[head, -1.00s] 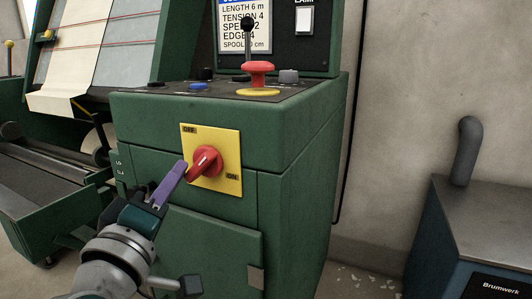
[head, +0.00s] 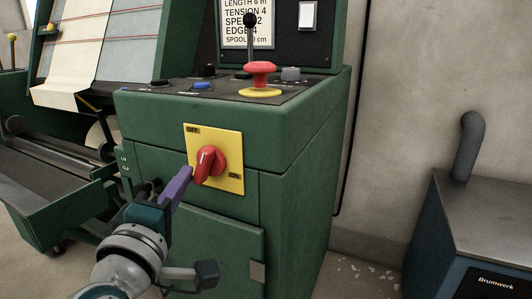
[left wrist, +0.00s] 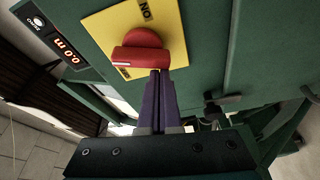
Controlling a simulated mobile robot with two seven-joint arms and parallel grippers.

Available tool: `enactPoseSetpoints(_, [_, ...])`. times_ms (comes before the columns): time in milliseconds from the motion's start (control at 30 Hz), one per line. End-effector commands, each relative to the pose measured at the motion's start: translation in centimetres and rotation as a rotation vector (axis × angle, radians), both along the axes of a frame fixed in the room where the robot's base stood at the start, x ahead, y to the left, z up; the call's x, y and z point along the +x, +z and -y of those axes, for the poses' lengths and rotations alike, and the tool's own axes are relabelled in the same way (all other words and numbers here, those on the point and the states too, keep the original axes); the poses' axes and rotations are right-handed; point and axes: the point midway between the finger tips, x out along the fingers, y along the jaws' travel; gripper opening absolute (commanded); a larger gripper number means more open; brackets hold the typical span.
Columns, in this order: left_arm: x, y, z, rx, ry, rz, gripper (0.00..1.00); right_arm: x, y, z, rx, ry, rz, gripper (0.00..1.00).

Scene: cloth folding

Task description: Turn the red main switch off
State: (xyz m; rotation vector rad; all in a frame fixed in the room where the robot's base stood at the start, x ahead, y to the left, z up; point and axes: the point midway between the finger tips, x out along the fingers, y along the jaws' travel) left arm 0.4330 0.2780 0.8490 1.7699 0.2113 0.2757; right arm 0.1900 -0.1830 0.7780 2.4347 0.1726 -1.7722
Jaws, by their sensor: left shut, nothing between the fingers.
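The red main switch (head: 208,165) is a rotary knob on a yellow plate (head: 233,183) on the front of the green cabinet. My left gripper (head: 187,173) has purple fingers, shut and empty, at the left side of the knob. In the left wrist view, the closed fingertips (left wrist: 157,76) reach the edge of the red knob (left wrist: 142,50); whether they touch cannot be told. My right gripper is out of view.
On the cabinet top are a red mushroom button (head: 260,73) on a yellow base, a black lever (head: 250,27) and small knobs. A roller machine with cloth (head: 75,60) stands at left. A blue-grey unit (head: 480,215) stands at right, with open floor between.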

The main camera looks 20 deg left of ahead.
Motion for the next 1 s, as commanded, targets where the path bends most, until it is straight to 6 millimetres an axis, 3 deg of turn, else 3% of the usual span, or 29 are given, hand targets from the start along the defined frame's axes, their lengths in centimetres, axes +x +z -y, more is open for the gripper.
enactPoseSetpoints(600, [0.0,-0.2,0.4,-0.227,0.0,-0.008,0.0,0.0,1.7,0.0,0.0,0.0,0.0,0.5])
enactPoseSetpoints(1000, [0.0,-0.5,0.5,-0.268,0.0,-0.009,0.0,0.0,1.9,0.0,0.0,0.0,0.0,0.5])
